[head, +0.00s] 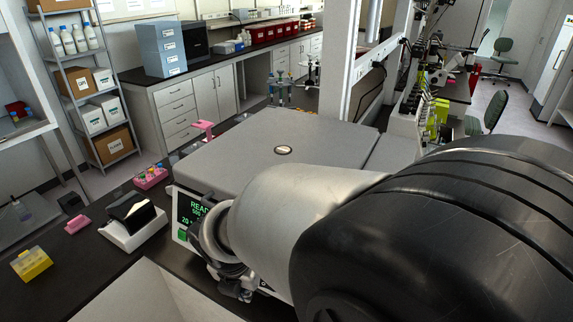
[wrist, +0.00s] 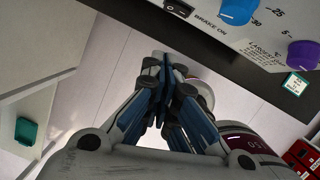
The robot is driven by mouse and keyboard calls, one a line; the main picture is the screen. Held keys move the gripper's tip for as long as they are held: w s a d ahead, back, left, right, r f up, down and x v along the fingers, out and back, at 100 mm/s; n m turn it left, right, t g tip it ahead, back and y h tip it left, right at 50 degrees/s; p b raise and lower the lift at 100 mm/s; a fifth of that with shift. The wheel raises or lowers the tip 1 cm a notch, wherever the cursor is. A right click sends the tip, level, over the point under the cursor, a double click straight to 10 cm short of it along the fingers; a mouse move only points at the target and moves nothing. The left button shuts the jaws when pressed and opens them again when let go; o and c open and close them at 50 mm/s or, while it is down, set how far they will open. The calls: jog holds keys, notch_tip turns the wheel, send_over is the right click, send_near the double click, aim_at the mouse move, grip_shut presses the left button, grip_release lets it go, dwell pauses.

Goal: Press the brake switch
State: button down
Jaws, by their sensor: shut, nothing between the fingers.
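The brake switch (wrist: 179,8) is a small black rocker at the top edge of the wrist view, partly cut off. The label "BRAKE ON" is printed beside it on the pale panel (wrist: 262,38) of the cell processor. My gripper (wrist: 163,62) is shut and empty, its fingertips below the switch in the picture and apart from it. In the head view the cell processor (head: 290,140) is a large grey box with a lit green screen (head: 191,212). My arm hides much of its front, and the switch and gripper fingers cannot be made out there.
A blue knob (wrist: 236,10) and a purple knob (wrist: 303,54) sit on the panel right of the switch. On the dark bench left of the processor are a black-and-white device (head: 135,222), a pink tube rack (head: 151,177) and a yellow box (head: 32,264).

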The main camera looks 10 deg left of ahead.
jog(key=shift+d, duration=0.1)
jog(key=w+f+b, duration=0.3)
jog(key=w+f, duration=0.3)
jog(key=f, duration=0.5)
jog(key=shift+w+d, duration=0.15)
jog(key=shift+d, duration=0.05)
